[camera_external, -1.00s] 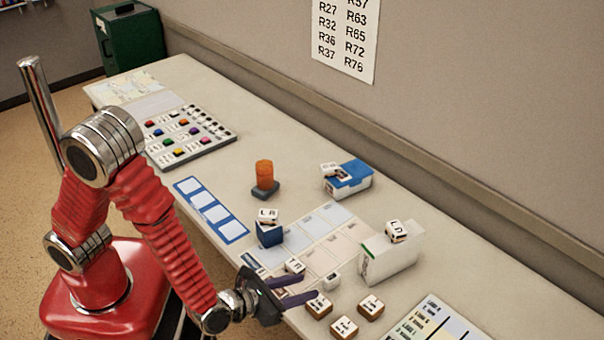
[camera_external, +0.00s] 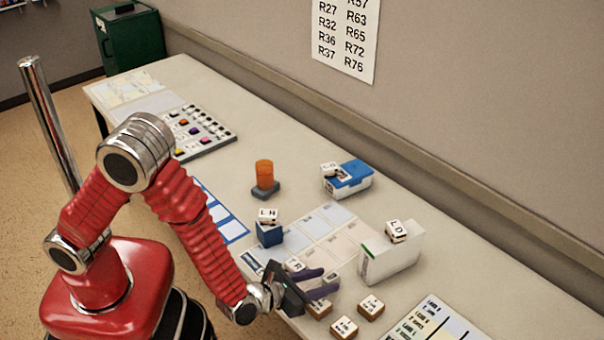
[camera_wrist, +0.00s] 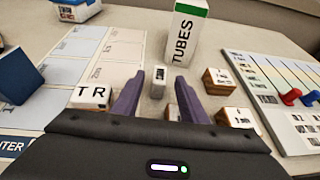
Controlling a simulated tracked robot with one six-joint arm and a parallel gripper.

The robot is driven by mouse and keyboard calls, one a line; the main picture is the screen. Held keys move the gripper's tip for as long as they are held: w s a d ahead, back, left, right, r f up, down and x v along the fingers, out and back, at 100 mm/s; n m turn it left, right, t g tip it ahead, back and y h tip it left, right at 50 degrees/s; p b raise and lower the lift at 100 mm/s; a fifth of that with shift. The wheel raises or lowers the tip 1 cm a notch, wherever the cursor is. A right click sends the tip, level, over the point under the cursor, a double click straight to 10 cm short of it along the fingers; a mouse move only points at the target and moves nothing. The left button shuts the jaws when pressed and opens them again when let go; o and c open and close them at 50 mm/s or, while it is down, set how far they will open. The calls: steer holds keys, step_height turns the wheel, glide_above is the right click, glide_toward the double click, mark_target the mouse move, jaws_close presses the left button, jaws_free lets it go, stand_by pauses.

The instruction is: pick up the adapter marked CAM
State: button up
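My gripper also shows in the external view (camera_external: 331,280). No other label legibly reads CAM.
A white cube marked TR (camera_wrist: 92,95) is close to the left finger. Wooden blocks with white tops (camera_wrist: 219,82) are close on the right. A white TUBES box (camera_wrist: 186,35) stands behind. A blue block (camera_external: 269,234) carries a cube marked LH.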

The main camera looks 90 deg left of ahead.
mark_target(326, 276)
steer(key=x, duration=0.3)
steer(key=shift+a, duration=0.1)
stand_by(0.4)
jaws_close()
